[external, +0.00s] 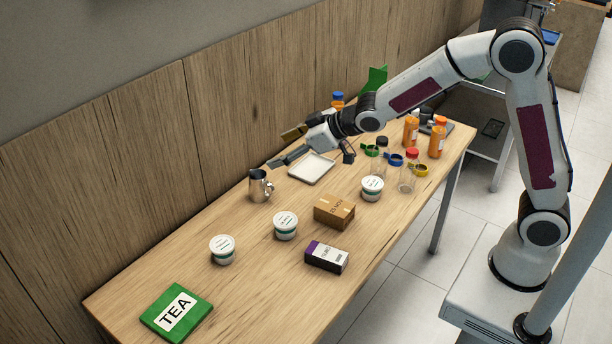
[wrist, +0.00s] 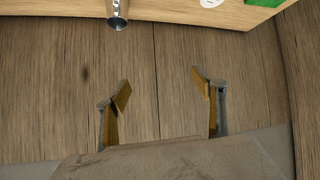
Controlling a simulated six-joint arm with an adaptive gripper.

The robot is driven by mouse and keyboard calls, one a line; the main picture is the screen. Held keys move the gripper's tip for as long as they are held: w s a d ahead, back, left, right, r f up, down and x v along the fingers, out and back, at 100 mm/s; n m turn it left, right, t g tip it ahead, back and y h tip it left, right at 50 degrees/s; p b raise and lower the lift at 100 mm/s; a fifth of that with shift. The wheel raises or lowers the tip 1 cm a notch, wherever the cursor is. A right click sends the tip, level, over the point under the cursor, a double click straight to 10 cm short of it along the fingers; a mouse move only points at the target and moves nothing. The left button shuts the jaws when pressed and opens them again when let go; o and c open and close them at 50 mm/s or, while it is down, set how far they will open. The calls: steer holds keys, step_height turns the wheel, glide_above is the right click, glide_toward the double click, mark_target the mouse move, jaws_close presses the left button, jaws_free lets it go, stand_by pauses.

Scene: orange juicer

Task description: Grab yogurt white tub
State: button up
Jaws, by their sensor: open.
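Several white yogurt tubs with printed lids stand upright on the wooden table: one at the left (external: 222,250), one in the middle (external: 286,226) and one farther right (external: 372,188), beside the cardboard box. My gripper (external: 278,151) is open and empty, above the back of the table near the metal pitcher and apart from all the tubs. The wrist view shows its two fingers (wrist: 160,92) spread wide, facing the wooden wall panels. Part of a white round lid (wrist: 211,3) is cut off at the top of the wrist view.
A metal pitcher (external: 260,186) and a white tray (external: 312,168) stand near my gripper. A cardboard box (external: 334,211), a purple and white carton (external: 326,256) and a green TEA box (external: 177,312) lie in front. Orange bottles (external: 437,140) and jars crowd the right end.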

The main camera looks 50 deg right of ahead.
steer(key=w+a+f+n+y, duration=0.25)
steer(key=w+a+f, duration=0.25)
steer(key=a+f, duration=0.3)
steer(key=y, duration=0.3)
glide_above(228, 244)
steer(key=shift+n, duration=0.35)
steer(key=f, duration=0.9)
steer(key=shift+s+d, duration=0.4)
steer(key=shift+f, duration=0.2)
steer(key=shift+f, duration=1.6)
steer(key=shift+f, duration=1.75)
steer(key=shift+x, duration=1.5)
steer(key=c, duration=1.3)
